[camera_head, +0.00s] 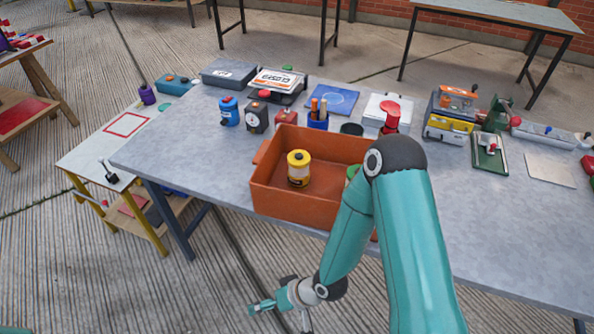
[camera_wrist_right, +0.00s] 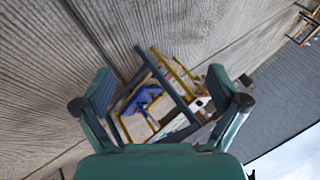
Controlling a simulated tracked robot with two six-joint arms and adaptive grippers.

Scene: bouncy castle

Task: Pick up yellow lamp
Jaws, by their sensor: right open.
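The yellow lamp (camera_head: 298,172) is a small yellow cylinder with a dark knob on top and a pale band. It stands upright inside an orange crate (camera_head: 277,203) on the grey table. My right gripper (camera_head: 262,306) is in front of the table's near edge, low and apart from the crate, with my teal arm arching over the table. In the right wrist view my right gripper (camera_wrist_right: 160,88) has its two fingers spread with nothing between them. The lamp is not in that view. My left gripper is not in view.
Behind the crate stand a blue canister (camera_head: 229,112), a pen cup (camera_head: 318,118) and a red-topped item (camera_head: 391,115). A low side table (camera_head: 95,155) is at left. The table's left front is clear.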

